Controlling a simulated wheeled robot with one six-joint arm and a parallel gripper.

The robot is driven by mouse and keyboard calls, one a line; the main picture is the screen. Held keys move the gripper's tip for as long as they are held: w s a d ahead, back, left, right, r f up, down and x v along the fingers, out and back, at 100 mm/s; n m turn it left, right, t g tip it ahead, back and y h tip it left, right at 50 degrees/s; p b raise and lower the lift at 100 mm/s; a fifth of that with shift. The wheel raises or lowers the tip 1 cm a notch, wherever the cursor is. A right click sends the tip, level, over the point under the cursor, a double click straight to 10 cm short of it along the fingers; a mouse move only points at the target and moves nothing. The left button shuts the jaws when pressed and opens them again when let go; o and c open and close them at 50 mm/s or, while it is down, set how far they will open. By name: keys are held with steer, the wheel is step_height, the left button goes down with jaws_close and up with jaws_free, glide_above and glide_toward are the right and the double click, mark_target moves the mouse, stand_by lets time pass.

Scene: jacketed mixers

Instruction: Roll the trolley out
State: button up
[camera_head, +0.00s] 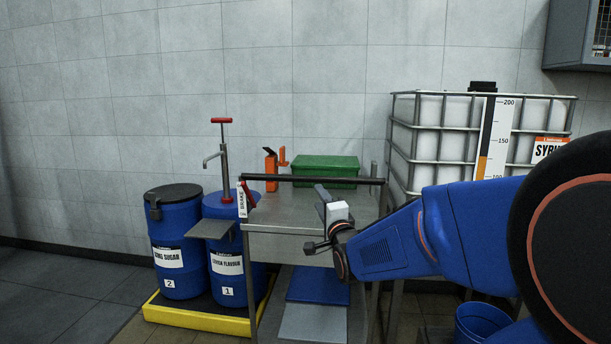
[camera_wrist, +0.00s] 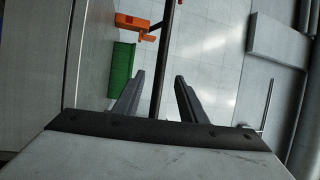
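The steel trolley (camera_head: 282,218) stands in front of the tiled wall, with a dark push bar (camera_head: 310,180) across its near top. The bar also shows in the wrist view (camera_wrist: 166,52), running lengthwise between the finger lines. A tag reading BRAKE (camera_head: 241,199) and a red lever (camera_head: 248,195) are at the bar's left end. My gripper (camera_head: 317,218) is in front of the trolley, just below the bar in the head view. In the wrist view my gripper (camera_wrist: 160,76) has its two fingers apart. I cannot tell whether the bar lies between or beyond them.
A green box (camera_head: 318,167) and an orange item (camera_head: 271,168) are at the trolley's top. Blue drums (camera_head: 178,228) stand on a yellow-edged pallet (camera_head: 196,318) close at its left. A caged white tank (camera_head: 437,143) is at the right, a blue bucket (camera_head: 481,321) below.

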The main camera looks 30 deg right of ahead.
steer(key=x, duration=1.7)
steer(key=shift+w+r, duration=0.15)
steer(key=shift+r, duration=0.1)
steer(key=shift+d, duration=0.15)
steer(key=shift+c, duration=0.3)
jaws_close()
